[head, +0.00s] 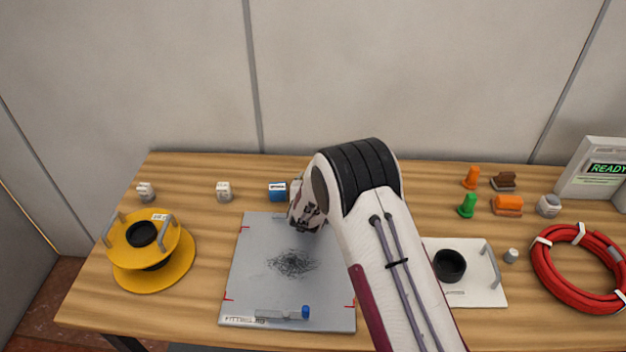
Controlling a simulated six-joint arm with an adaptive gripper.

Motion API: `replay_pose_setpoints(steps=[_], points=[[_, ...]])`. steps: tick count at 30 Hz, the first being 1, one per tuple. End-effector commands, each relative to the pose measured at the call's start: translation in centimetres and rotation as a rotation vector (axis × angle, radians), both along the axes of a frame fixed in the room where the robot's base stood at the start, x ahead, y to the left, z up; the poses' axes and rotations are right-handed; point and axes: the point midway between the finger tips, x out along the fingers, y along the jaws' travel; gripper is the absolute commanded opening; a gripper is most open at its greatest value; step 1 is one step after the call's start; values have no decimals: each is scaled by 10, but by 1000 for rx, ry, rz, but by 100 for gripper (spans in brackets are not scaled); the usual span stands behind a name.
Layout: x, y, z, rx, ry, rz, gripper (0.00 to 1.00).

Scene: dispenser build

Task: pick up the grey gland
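A small grey piece (511,255), which looks like the grey gland, stands on the table just right of the white plate with the black cup. A larger pale grey ribbed piece (548,205) sits farther back on the right; I cannot tell for sure which of the two is the gland. My gripper (302,222) is over the back edge of the grey mat, left of my arm and well away from both pieces. The arm partly hides it, and its fingers are too small and dark to tell whether they are open.
The grey mat (250,285) holds a blue-ended tool (285,314). A yellow spool (155,275) stands at left. An orange gland (471,177), green gland (467,205), orange block (508,205), white plate (478,295) and red cable coil (565,292) are at right.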

Motion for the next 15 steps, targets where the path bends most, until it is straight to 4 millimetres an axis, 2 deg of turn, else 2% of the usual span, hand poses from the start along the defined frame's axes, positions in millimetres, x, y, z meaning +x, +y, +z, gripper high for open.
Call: replay_pose_setpoints(steps=[4,15], points=[[6,0,-2,0,-1,0,37],[6,0,-3,0,0,0,37]])
